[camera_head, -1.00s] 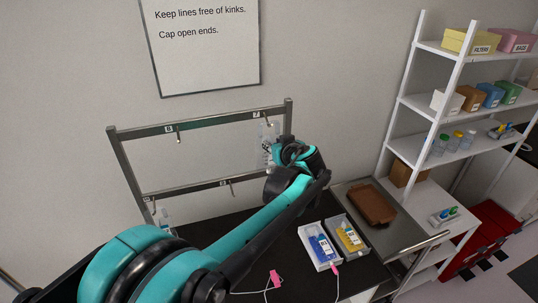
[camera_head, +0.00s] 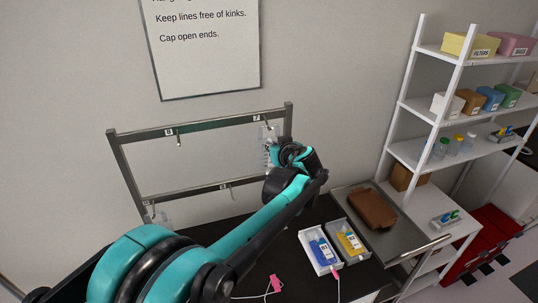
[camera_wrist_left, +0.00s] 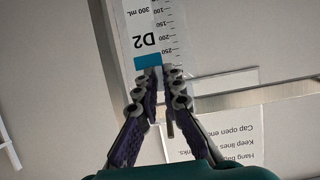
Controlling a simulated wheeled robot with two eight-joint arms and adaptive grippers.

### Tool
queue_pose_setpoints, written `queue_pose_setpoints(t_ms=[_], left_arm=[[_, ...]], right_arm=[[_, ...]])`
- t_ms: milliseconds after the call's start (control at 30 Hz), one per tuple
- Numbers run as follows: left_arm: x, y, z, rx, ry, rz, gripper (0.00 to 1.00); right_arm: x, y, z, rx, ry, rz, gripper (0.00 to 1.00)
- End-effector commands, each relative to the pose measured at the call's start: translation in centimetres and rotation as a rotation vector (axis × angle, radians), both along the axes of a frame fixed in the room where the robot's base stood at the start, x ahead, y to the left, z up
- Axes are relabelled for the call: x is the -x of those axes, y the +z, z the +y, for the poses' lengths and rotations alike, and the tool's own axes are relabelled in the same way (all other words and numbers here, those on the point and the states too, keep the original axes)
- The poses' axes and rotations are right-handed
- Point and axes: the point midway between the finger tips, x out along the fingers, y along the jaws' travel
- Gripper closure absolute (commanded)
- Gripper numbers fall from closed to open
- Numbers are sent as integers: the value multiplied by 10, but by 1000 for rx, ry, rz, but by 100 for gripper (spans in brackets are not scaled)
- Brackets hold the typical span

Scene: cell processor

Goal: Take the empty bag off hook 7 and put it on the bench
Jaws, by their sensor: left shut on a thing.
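A clear, flat bag (camera_head: 267,144) hangs upright at the hook marked 7 (camera_head: 268,126), on the right end of the rack's upper bar. In the left wrist view the bag (camera_wrist_left: 158,25) has a white label reading D2, a volume scale and a teal stripe. My left gripper (camera_wrist_left: 172,76) is shut on the bag's edge near that stripe. In the head view my arm hides the fingertips and part of the bag. I cannot tell whether the bag's top still rests on the hook. The dark bench (camera_head: 226,228) lies below the rack. My right gripper is not in view.
On the bench stand a white tray with a blue-labelled bag (camera_head: 319,248) and a tray with a yellow-labelled bag (camera_head: 350,242). A pink clamp (camera_head: 276,284) lies on tubing in front. A metal tray (camera_head: 394,235) holds a brown item. A shelf unit (camera_head: 413,105) stands at right.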

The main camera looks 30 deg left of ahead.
Motion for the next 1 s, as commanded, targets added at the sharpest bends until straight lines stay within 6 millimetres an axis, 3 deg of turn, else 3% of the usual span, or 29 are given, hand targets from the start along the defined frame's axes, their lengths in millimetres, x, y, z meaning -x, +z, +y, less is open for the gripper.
queue_pose_setpoints(t_ms=[167, 1000], left_arm=[[2, 11, -3, 0, -1, 0, 100], [12, 24, -14, 0, 0, 0, 100]], right_arm=[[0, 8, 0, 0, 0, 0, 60], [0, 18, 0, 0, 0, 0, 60]])
